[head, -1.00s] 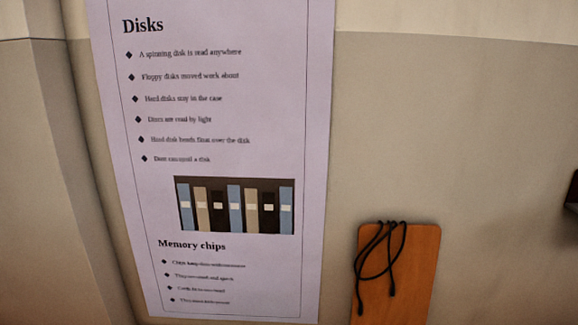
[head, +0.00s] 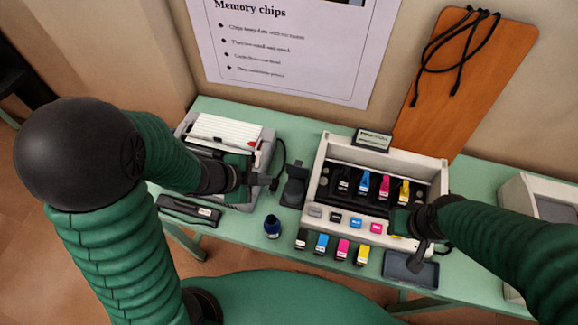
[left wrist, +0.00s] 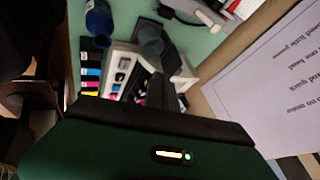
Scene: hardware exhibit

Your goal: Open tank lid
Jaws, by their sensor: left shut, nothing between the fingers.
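A pale printer (head: 320,160) stands open on the green table. Inside it are black, blue, magenta and yellow tanks (head: 364,184), with a row of small coloured labels on its front ledge. I cannot make out which part is the tank lid. My left gripper (head: 272,183) is shut and empty, left of the printer beside a dark grey object (head: 295,187). The printer also shows in the left wrist view (left wrist: 122,60). My right gripper (head: 417,259) is over the printer's front right corner, near a dark tray (head: 398,268); its jaws are too small to read.
Several coloured cartridges (head: 322,243) lie in front of the printer. A dark blue bottle (head: 272,227) stands left of them. Another grey machine (head: 262,150) is behind my left forearm. An orange board (head: 480,70) leans on the wall. A pale box (head: 540,190) is at the right.

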